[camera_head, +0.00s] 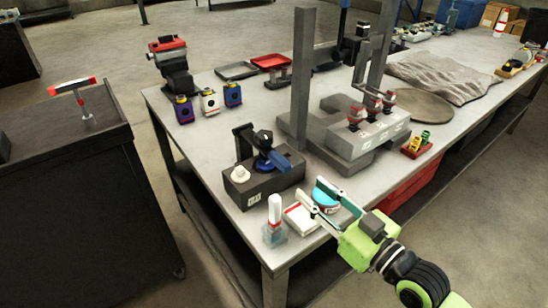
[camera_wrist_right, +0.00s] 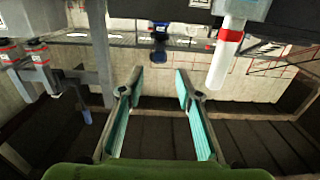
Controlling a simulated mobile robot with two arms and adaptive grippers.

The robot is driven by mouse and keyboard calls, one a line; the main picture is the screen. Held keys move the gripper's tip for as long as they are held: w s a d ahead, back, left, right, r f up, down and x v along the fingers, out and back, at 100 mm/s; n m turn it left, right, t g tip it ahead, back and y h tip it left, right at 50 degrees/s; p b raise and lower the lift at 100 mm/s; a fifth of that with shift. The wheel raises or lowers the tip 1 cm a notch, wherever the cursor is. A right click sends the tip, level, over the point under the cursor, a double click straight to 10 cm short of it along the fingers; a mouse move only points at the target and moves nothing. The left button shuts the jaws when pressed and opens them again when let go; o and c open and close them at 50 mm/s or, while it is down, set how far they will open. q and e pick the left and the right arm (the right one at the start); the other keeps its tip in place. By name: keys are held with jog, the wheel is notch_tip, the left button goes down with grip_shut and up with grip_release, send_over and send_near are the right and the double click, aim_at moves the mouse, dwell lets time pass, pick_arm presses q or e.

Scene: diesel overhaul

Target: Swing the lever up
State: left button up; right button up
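Two lever-like parts show in the head view, and I cannot tell which is the task's lever. One is the blue and black handle (camera_head: 270,152) on a dark labelled block (camera_head: 258,185) near the bench's front. The other is the grey upright bar (camera_head: 376,55) above the light block (camera_head: 372,132) with several red-collared parts. My right gripper (camera_head: 312,190) is over the front bench edge, in front of the dark block and apart from both levers. Its teal fingers are open and empty; they also show in the wrist view (camera_wrist_right: 160,78). My left gripper is out of view.
A tall grey post (camera_head: 302,75) stands behind. Bare bench top (camera_head: 228,128) lies left of it. A dark cabinet (camera_head: 60,160) stands left.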

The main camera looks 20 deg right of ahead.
aim_at(280, 159)
jog(key=p+x, duration=0.2)
jog(key=x, duration=1)
jog(key=shift+d+r+p, duration=0.1)
jog(key=shift+p, duration=0.2)
jog(key=shift+w+a, duration=0.25)
jog(key=shift+w, duration=0.2)
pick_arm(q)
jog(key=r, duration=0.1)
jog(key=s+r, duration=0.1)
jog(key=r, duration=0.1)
pick_arm(e)
grip_shut()
